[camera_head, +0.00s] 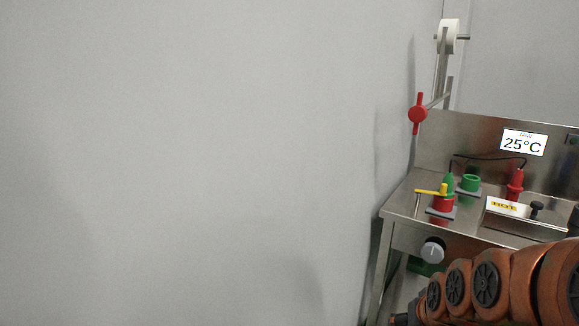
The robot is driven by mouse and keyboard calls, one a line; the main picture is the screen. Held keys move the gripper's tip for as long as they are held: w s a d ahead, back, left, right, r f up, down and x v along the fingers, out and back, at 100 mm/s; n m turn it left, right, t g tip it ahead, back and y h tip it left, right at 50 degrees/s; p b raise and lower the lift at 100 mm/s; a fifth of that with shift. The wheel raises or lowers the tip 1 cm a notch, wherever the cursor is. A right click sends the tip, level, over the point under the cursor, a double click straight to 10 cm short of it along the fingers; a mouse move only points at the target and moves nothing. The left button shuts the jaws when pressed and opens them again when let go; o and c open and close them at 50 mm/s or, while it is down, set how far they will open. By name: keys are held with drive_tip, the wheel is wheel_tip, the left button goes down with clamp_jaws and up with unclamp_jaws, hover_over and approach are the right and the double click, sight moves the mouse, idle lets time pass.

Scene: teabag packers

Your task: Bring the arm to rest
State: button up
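My arm's copper-coloured links with dark round joint caps run along the bottom right, in front of the steel bench (399,203). They are cut off by the right and bottom edges of the picture. My gripper is not in view, so its state and anything in it are hidden.
A display (524,142) reads 25°C. A grey wall (190,160) fills the left.

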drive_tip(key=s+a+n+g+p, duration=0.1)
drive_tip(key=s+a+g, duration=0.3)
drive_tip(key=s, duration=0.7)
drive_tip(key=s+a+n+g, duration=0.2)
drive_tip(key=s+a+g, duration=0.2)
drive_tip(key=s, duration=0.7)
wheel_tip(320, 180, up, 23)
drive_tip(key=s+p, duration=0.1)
drive_tip(key=p, duration=2)
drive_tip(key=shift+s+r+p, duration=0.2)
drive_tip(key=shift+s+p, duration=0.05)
drive_tip(key=shift+p, duration=0.15)
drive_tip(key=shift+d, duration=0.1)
